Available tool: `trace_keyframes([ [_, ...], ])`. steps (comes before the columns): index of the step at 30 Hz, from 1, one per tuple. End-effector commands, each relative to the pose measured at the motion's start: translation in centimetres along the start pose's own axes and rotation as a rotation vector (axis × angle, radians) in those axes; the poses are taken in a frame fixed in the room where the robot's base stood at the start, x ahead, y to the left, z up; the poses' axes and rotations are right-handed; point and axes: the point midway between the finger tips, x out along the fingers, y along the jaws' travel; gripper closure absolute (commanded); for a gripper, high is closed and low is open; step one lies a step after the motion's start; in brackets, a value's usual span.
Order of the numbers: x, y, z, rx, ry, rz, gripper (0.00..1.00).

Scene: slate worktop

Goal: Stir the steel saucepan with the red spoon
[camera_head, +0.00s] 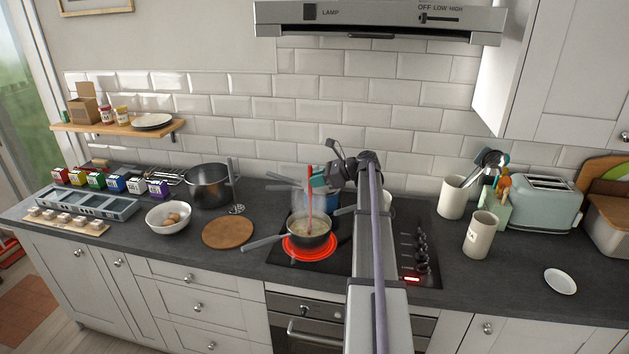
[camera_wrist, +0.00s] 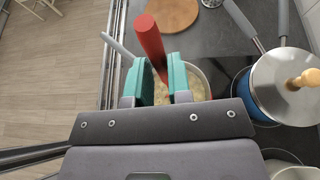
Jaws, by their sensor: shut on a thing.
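The steel saucepan (camera_head: 322,243) sits on a glowing red burner in the head view, its handle pointing to the lower left. It holds pale contents. The red spoon (camera_head: 309,205) stands nearly upright, its lower end inside the pan; its tip is hidden in the contents. My gripper (camera_head: 317,183) is above the pan, shut on the spoon's upper handle. In the wrist view my gripper's teal fingers (camera_wrist: 163,80) flank the red handle (camera_wrist: 148,38). The saucepan's rim and pale contents (camera_wrist: 206,76) show partly behind the fingers.
A blue pot (camera_head: 328,199) stands behind the saucepan; a lidded pot with a wooden knob (camera_wrist: 290,85) is close by in the wrist view. A round wooden board (camera_head: 228,233), egg bowl (camera_head: 168,222) and large pot (camera_head: 210,188) are left. Crocks (camera_head: 480,237) stand right.

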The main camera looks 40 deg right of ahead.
Motion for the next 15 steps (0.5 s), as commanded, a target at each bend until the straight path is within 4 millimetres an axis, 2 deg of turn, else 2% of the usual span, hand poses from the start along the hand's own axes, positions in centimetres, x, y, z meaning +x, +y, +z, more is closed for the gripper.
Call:
trace_keyframes([
  [15,-0.19,-0.4,0.4,0.0,0.0,0.001,1.0],
])
